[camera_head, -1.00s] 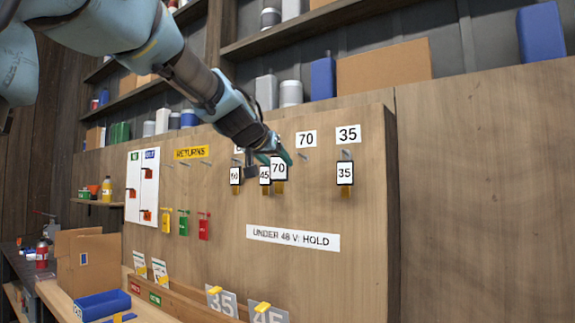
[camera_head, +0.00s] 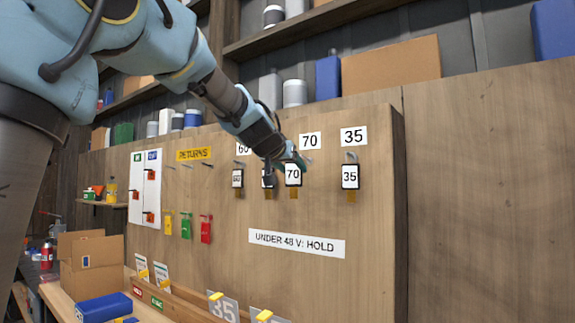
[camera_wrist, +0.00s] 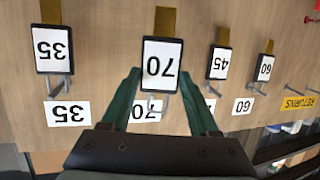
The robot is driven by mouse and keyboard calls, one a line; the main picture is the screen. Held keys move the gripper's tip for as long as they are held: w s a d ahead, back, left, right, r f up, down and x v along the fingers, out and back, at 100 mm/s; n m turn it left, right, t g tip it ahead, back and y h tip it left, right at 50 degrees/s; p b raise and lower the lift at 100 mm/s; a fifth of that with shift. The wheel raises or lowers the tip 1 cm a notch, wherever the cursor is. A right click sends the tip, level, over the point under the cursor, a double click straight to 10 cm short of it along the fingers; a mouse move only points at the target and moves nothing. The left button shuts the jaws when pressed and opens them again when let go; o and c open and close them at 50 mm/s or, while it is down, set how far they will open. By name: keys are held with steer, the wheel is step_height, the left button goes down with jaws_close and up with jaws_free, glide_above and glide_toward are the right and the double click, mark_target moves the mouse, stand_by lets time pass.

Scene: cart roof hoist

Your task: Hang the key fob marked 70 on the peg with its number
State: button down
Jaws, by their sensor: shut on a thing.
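The fob marked 70 (camera_head: 293,174) is a white tag with a black frame and brown lower end. It also shows upside down in the wrist view (camera_wrist: 160,64). My gripper (camera_wrist: 158,88) is shut on its top edge, one green finger at each side. In the head view my gripper (camera_head: 291,163) holds the fob in front of the board, just below and left of the 70 label (camera_head: 310,141). A metal peg (camera_wrist: 165,103) shows by the fob's top in the wrist view. I cannot tell whether the fob's hole is around it.
Fob 35 (camera_head: 350,176) hangs right under its label. Fob 45 (camera_wrist: 219,63) and fob 60 (camera_wrist: 264,67) hang on the other side. Red, yellow and green tags hang further left. A wooden board (camera_head: 370,225) backs everything. A shelf with boxes is above.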

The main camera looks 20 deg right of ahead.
steer(key=shift+w+d+f+p, duration=0.1)
steer(key=shift+w+d+p, duration=0.3)
steer(key=shift+d, duration=0.5)
steer(key=shift+w+d+f+p, duration=0.15)
steer(key=shift+w+d+p, duration=0.1)
steer(key=shift+w+d, duration=0.45)
steer(key=shift+w+d+f+p, duration=0.1)
steer(key=shift+w+d+p, duration=0.25)
steer(key=shift+d, duration=0.7)
steer(key=shift+c, duration=0.3)
jaws_free()
